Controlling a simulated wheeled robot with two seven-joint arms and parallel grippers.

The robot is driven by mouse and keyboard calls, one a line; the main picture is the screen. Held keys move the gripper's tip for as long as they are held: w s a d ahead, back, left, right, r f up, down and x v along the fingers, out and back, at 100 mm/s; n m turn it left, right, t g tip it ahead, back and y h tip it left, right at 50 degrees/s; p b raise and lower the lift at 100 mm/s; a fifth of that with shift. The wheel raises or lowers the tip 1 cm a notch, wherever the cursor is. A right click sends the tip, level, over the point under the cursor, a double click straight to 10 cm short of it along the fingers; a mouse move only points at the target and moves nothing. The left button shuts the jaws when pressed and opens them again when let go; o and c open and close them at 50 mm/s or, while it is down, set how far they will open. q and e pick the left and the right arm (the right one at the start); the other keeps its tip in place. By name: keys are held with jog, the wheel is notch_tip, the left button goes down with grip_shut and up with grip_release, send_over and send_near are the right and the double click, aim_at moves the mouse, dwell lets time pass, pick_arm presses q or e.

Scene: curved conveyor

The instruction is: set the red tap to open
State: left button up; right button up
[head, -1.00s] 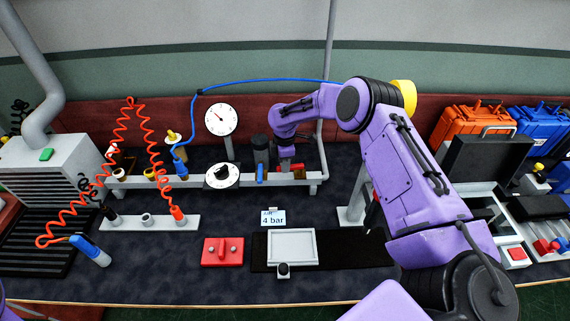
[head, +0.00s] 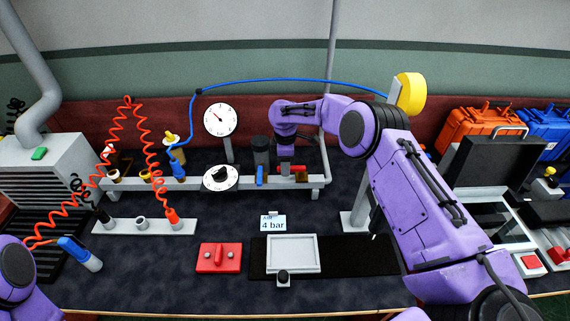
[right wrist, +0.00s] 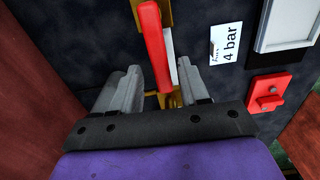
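The red tap has a red lever (head: 296,169) on a brass body at the right end of the grey rail in the head view. In the right wrist view its lever (right wrist: 154,50) runs lengthwise between the fingertips, with brass parts above and below it. My right gripper (right wrist: 160,82) is open, one finger on each side of the lever, with a gap visible on the left side. In the head view the right gripper (head: 285,166) comes down over the tap and hides part of it. Only a link of my left arm shows at the lower left; its gripper is out of view.
A blue tap (head: 260,175), black knob (head: 220,178) and dark cylinder (head: 261,152) stand left of the red tap. A gauge (head: 221,120) rises behind. A 4 bar card (head: 272,223), grey tray (head: 293,253) and red block (head: 219,258) lie in front.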

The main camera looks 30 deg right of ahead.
notch_tip(320, 180, up, 10)
jog(key=b, duration=0.2)
jog(key=shift+r, duration=0.25)
